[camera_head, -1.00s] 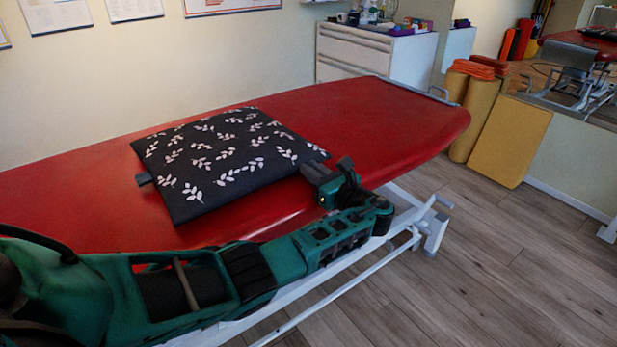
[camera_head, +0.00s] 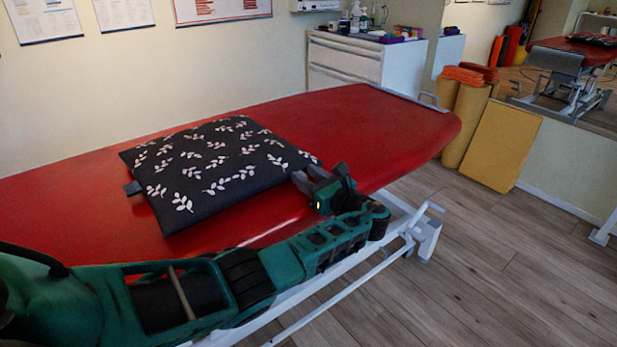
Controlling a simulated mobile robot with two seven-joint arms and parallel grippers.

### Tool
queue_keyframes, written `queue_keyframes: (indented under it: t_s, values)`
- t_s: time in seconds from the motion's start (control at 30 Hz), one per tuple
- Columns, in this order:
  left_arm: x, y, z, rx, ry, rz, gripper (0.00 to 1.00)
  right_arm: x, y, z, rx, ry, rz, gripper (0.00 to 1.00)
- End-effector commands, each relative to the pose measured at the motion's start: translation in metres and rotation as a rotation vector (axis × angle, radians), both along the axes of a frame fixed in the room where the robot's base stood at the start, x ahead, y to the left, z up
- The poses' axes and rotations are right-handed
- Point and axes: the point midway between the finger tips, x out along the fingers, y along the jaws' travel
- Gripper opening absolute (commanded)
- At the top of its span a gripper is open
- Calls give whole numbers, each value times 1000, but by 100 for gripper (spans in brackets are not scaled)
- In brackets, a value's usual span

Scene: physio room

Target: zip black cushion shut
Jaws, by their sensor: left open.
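The black cushion (camera_head: 215,165) with white leaf sprigs lies flat on the red treatment table (camera_head: 330,122). A small grey tab (camera_head: 133,188) sticks out at its left edge. My left gripper (camera_head: 304,177) is at the cushion's right front corner, with its fingers pointing left toward it. The jaws are open. I cannot tell whether the fingers touch the cushion. The zip itself cannot be made out from here. My right gripper is not in view.
A white drawer cabinet (camera_head: 345,62) with bottles on top stands behind the table. Yellow rolls and a yellow board (camera_head: 502,145) lean by the mirror wall at right. The red table top is bare right of the cushion. The wood floor (camera_head: 500,240) is clear.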

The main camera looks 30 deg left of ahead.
Motion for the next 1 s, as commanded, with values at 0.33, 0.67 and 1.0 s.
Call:
queue_keyframes:
  t_s: [0.33, 0.67, 1.0]
  values:
    - [-9, -26, 2, -2, 1, -3, 40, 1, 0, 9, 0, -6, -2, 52]
    - [-34, -93, 1, -2, 2, -2, 40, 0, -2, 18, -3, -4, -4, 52]
    - [-45, -121, 0, 1, 0, 1, 40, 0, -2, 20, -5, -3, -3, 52]
